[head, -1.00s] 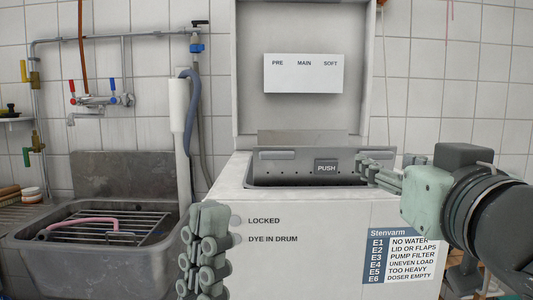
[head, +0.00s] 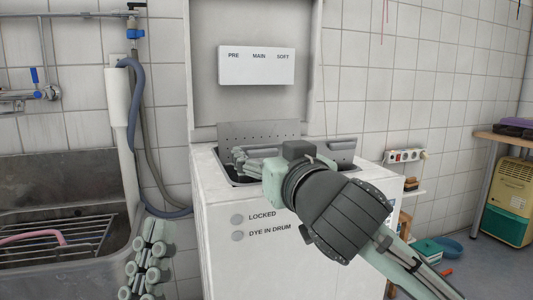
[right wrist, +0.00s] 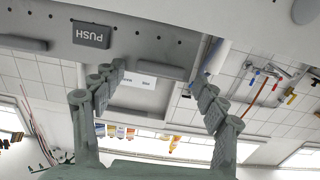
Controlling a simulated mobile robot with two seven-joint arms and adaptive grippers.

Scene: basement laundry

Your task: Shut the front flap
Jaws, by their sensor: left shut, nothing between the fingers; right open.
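The top-loading washer (head: 212,190) has its outer lid (head: 250,100) standing open. A grey perforated plate (head: 236,133) stands up at the back of the drum opening. In front of it is a grey flap panel (head: 342,144) with a bar, partly hidden behind my right gripper (head: 250,157). In the right wrist view this panel (right wrist: 150,28) appears upside down with its PUSH button (right wrist: 92,34). My right gripper is open, its fingers (right wrist: 160,72) close to the panel; contact cannot be told. My left gripper (head: 150,245) is shut and empty, low in front of the washer's left side.
A metal sink (head: 60,180) with a rack stands at the left, with a blue-grey hose (head: 140,150) beside the washer. A power strip (head: 405,156) is on the right wall. A table (head: 495,137) and a yellow-green unit (head: 510,205) stand further right.

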